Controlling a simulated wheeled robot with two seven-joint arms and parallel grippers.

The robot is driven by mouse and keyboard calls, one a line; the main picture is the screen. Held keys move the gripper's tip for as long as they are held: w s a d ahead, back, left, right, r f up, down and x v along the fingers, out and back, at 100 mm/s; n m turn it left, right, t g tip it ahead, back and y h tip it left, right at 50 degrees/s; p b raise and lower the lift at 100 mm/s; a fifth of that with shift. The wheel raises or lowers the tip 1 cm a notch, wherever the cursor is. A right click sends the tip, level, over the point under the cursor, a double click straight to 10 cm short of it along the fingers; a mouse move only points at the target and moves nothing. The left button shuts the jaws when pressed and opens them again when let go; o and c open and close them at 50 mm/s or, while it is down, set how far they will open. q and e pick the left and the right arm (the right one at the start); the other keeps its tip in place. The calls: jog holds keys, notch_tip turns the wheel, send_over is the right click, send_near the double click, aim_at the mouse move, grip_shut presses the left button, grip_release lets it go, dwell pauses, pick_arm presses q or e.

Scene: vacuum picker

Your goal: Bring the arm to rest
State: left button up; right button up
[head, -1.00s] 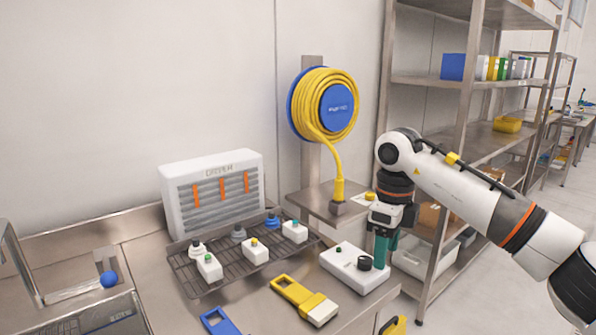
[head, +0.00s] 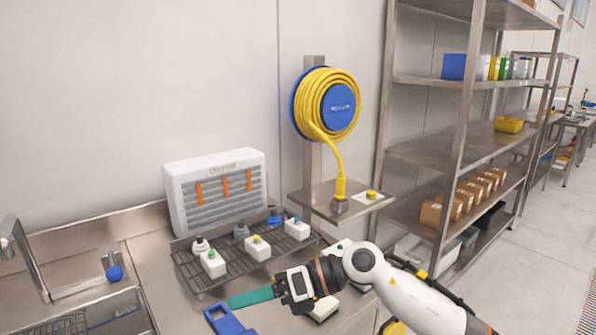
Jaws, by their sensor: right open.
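My right arm (head: 410,300) comes in from the lower right, low over the front of the bench. Its gripper (head: 245,298) points left with teal fingers, open and empty, above or beside a blue-handled tool (head: 228,321). From this side the fingers overlap, so the gap between them does not show. The gripper and forearm hide most of a yellow-handled tool, whose white end (head: 324,309) shows below the wrist, and most of a white box (head: 340,246). My left gripper is not in view.
A wire rack (head: 190,272) with several small white capped units stands behind the gripper, before a white dryer (head: 215,190). A sink with a tap (head: 22,255) is at left. A yellow hose reel (head: 327,105) hangs above a small shelf (head: 320,200); steel shelving (head: 455,150) stands at right.

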jog(key=w+d+r+m+t+y, duration=0.1)
jog(key=d+r+m+t, duration=0.15)
jog(key=m+t, duration=0.75)
jog(key=w+d+r+m+t+y, duration=0.15)
jog(key=d+m+t, duration=0.25)
jog(key=m+t, duration=0.6)
jog(key=s+d+f+m+g+h, duration=0.2)
jog(key=d+f+m+h, duration=0.6)
jog(key=f+m, duration=0.15)
jog(key=s+d+f+m+g+h, duration=0.1)
jog(key=s+d+f+m+h, duration=0.2)
jog(key=d+f+m+h, duration=0.6)
jog(key=s+d+f+m+g, duration=0.25)
jog(key=s+f+g, duration=0.35)
jog(key=s, duration=0.5)
jog(key=s+d+f+m+g, duration=0.2)
jog(key=s+f+m+g, duration=0.35)
jog(key=s, duration=0.65)
notch_tip(320, 180, down, 26)
jog(key=s+n+g+p, duration=0.2)
jog(key=s+d+f+p, duration=0.1)
jog(key=s+d+f, duration=0.2)
jog(key=s+f, duration=1.1)
jog(key=shift+s+f+g, duration=0.2)
jog(key=shift+s+g, duration=0.25)
jog(key=shift+s, duration=0.4)
